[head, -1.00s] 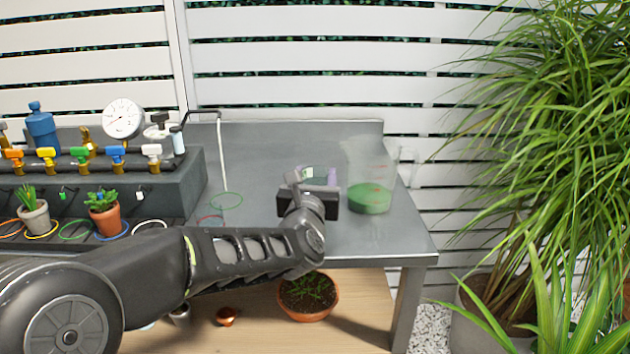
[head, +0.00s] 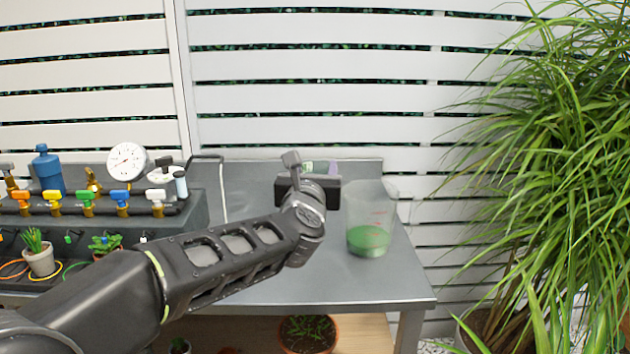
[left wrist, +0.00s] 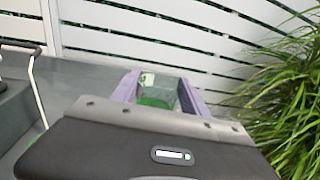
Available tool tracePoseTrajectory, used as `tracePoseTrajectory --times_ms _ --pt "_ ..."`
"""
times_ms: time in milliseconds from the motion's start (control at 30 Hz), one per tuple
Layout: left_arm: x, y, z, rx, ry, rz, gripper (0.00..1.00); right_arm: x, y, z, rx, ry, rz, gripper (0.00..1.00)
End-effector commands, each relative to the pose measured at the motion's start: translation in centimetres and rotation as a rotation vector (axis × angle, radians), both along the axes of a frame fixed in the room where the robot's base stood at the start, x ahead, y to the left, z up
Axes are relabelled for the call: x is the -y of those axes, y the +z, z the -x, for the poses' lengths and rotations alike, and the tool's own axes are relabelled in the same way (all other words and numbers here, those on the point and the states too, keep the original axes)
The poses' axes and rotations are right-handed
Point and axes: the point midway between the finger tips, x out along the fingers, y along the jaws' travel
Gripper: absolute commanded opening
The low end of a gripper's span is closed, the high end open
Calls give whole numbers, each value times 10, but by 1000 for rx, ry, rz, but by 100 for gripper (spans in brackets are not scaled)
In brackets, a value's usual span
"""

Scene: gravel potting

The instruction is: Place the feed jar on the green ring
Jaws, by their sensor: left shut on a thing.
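My left gripper (head: 308,190) is raised above the grey bench, its wrist hiding much of what it holds in the head view. In the left wrist view its purple fingers (left wrist: 158,88) are shut on a small clear jar (left wrist: 156,92) with a white and green label and something green inside. I take this as the feed jar; its label (head: 308,167) also peeks out above the wrist in the head view. A green ring (head: 76,267) partly shows by the small pots at the left. The bench area behind my forearm is hidden. My right gripper is not in view.
A clear measuring jug (head: 369,222) with green contents stands just right of my gripper. A valve manifold (head: 100,208) with a gauge (head: 127,161) fills the bench's left. A thin bent tube (head: 222,190) stands beside it. The bench's front right (head: 370,283) is clear.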

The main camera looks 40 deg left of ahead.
Motion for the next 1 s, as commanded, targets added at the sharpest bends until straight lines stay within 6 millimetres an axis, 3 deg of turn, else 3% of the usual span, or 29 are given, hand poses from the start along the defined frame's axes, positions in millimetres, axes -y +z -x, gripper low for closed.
tracePoseTrajectory --times_ms 100,400,1000 --pt "0 17 0 4 -1 0 0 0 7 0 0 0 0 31" --pt "0 37 0 3 0 -1 0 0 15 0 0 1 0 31" --pt "0 45 0 2 -1 -1 0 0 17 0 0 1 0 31"
